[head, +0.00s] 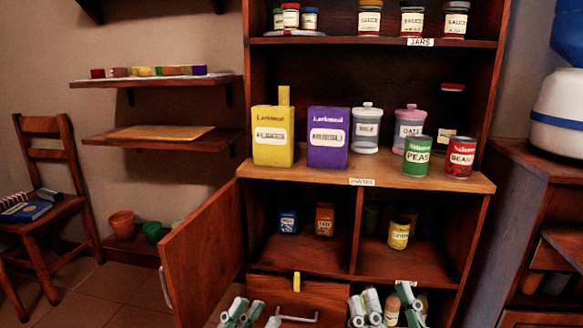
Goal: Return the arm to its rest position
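My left gripper (246,312) shows at the bottom edge, in front of the lower left of the cabinet. Only its grey-green finger parts are in view, and whether it is open or shut is unclear. My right gripper (386,305) is at the bottom edge to the right, in front of the cabinet's lower section. Its fingers look spread, with a pale jar (391,308) visible between them, apparently behind. I see nothing clearly held in either gripper. The rest of both arms is out of view.
The wooden cabinet's left door (205,262) stands open toward me. Boxes, jars and cans stand on the cabinet counter (390,178). A drawer (325,293) with a metal handle is close to both grippers. A chair (50,190) stands far left.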

